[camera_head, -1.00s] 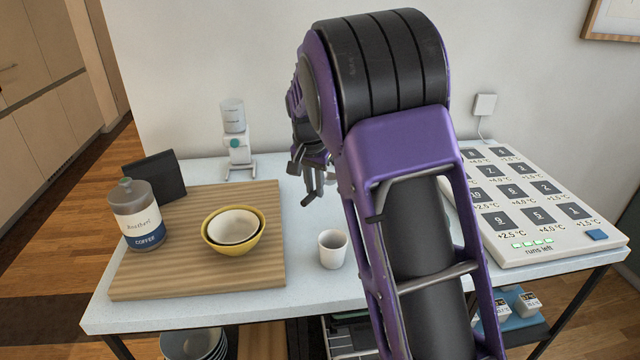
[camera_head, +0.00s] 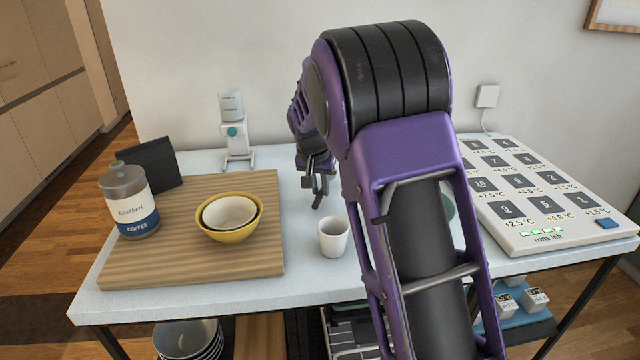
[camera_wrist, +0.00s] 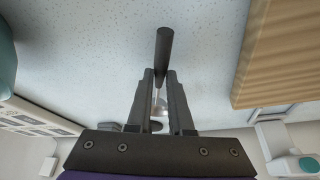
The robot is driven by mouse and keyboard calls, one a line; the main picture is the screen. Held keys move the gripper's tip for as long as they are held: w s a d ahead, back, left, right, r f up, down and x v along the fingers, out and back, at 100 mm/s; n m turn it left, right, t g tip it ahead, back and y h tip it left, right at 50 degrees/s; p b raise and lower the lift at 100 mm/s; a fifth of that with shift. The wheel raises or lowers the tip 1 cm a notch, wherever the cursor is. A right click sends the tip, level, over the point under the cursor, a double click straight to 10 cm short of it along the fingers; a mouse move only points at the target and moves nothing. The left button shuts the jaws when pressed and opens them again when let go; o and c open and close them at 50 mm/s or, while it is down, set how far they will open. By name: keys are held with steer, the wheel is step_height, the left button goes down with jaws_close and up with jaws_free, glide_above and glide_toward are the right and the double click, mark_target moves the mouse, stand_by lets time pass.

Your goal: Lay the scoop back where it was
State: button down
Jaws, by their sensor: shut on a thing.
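My gripper (camera_wrist: 160,76) is shut on the scoop (camera_wrist: 163,52), whose dark handle sticks out past the fingertips in the wrist view. A shiny metal part (camera_wrist: 158,108) shows between the fingers. In the head view my gripper (camera_head: 314,180) hangs over the white table, between the cutting board and my arm, behind the white cup. The dark handle (camera_head: 318,200) points down from it. Bare speckled tabletop lies beyond the handle in the wrist view; I cannot tell whether the handle touches it.
A white cup (camera_head: 333,237) stands in front of my gripper. The wooden board (camera_head: 180,262) at left holds a coffee jar (camera_head: 130,205) and nested bowls (camera_head: 230,232). A grinder (camera_head: 236,140) stands at the back, a button panel (camera_head: 545,205) at right. My arm hides part of the table.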

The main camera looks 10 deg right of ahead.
steer(key=shift+f, duration=0.3)
steer(key=shift+f+b, duration=0.4)
steer(key=shift+f, duration=0.1)
steer(key=c, duration=0.7)
jaws_free()
steer(key=shift+c, duration=0.2)
steer(key=shift+r, duration=0.1)
steer(key=p+v, duration=0.2)
steer(key=v, duration=1.5)
steer(key=shift+r, duration=0.15)
